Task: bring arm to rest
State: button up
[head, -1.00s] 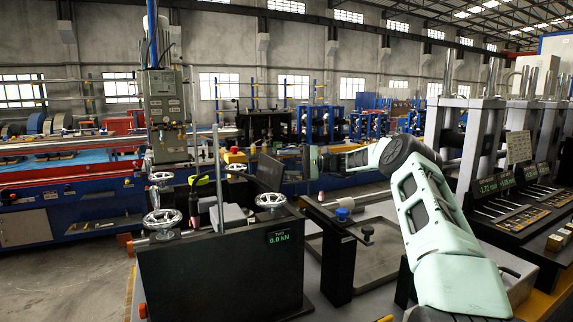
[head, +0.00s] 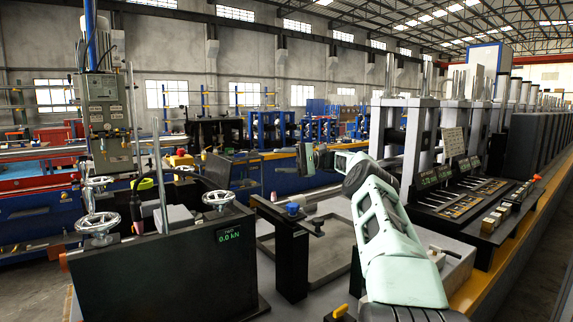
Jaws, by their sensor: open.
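My pale green arm (head: 388,240) rises from the lower right of the head view and bends at a dark elbow joint. Its forearm reaches back and left to my gripper (head: 304,160), small and dark near the middle of the picture. The gripper is open, with nothing visible in it. It is in the air beyond a narrow black stand with a blue knob (head: 293,208), apart from the bench fixtures. The fingertips are hard to make out.
A black box machine with handwheels and a "0.0 kN" display (head: 229,236) stands front left. A shallow grey tray (head: 325,262) lies between it and my arm. A row of grey stands with a black control panel (head: 462,200) runs along the right. Blue machines fill the back.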

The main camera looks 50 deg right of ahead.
jog(key=shift+s+d, duration=0.4)
jog(key=shift+d, duration=0.1)
dwell(0.3)
